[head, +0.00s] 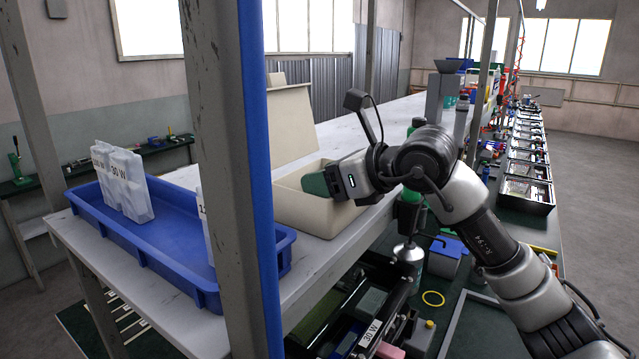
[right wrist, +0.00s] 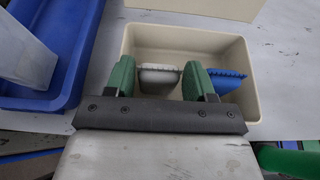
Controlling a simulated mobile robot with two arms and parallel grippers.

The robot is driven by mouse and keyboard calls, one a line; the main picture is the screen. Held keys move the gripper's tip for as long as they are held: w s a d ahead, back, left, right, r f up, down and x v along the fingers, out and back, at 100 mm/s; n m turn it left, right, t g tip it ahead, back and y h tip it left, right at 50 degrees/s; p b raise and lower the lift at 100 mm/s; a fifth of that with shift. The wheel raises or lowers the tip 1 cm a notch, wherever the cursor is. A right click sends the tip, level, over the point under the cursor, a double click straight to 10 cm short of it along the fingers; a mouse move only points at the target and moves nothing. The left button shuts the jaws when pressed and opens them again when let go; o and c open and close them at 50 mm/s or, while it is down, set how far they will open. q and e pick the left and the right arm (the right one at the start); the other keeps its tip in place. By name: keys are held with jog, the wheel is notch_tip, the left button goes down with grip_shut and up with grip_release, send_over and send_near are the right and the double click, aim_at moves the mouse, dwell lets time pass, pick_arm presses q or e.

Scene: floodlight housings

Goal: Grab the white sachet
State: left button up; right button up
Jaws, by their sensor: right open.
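The white sachet (right wrist: 158,76) lies in the beige box (right wrist: 246,100), seen in the right wrist view. A blue sachet (right wrist: 226,82) lies beside it to the right. My right gripper (right wrist: 160,80) is open over the box, with green fingers on either side of the white sachet; I cannot tell whether they touch it. In the head view my right gripper (head: 318,184) is at the box (head: 300,215), and the sachets are hidden by the box wall. My left gripper does not show.
A grey and blue post (head: 240,150) rises in front of the tray. A beige lid panel (head: 290,125) stands behind the box.

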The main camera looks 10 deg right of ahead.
jog(key=shift+w+a+f, duration=0.15)
jog(key=shift+w+a, duration=0.05)
jog(key=shift+a, duration=0.05)
jog(key=shift+d, duration=0.1)
jog(key=c, duration=0.5)
jog(key=shift+c, duration=0.2)
